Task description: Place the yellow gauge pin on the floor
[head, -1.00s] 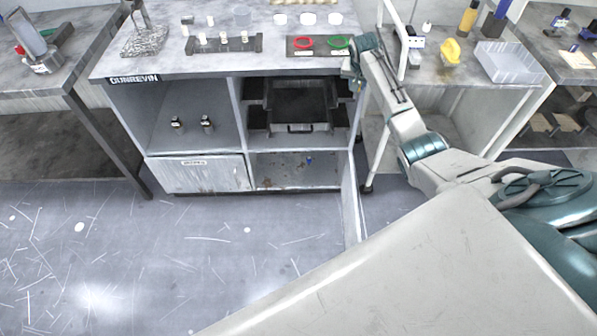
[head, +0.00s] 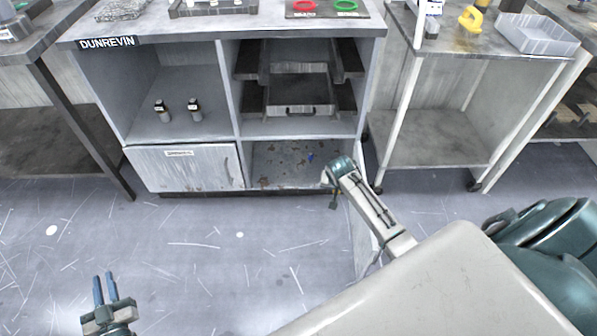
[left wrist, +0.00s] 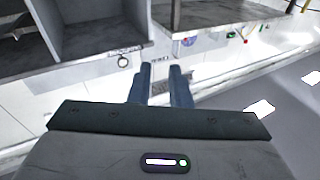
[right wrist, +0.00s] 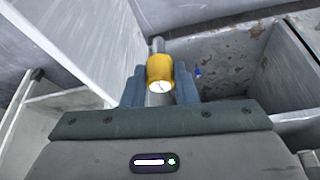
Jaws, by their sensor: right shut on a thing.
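The yellow gauge pin (right wrist: 160,72) shows in the right wrist view as a yellow collar with a pale round face and a grey metal rod. My right gripper (right wrist: 160,92) is shut on it. In the head view my right gripper (head: 332,192) is low in front of the cabinet's bottom right compartment, above the floor (head: 230,275); the pin cannot be made out there. My left gripper (head: 105,288) is at the lower left over the floor, its two fingers apart and empty. The gap also shows in the left wrist view (left wrist: 160,88).
The cabinet (head: 232,110) stands ahead, with a closed drawer (head: 185,168) at lower left. A small blue thing (head: 310,156) lies in its open bottom right compartment. A trolley (head: 440,130) stands to the right. The floor before the cabinet is clear apart from pale marks.

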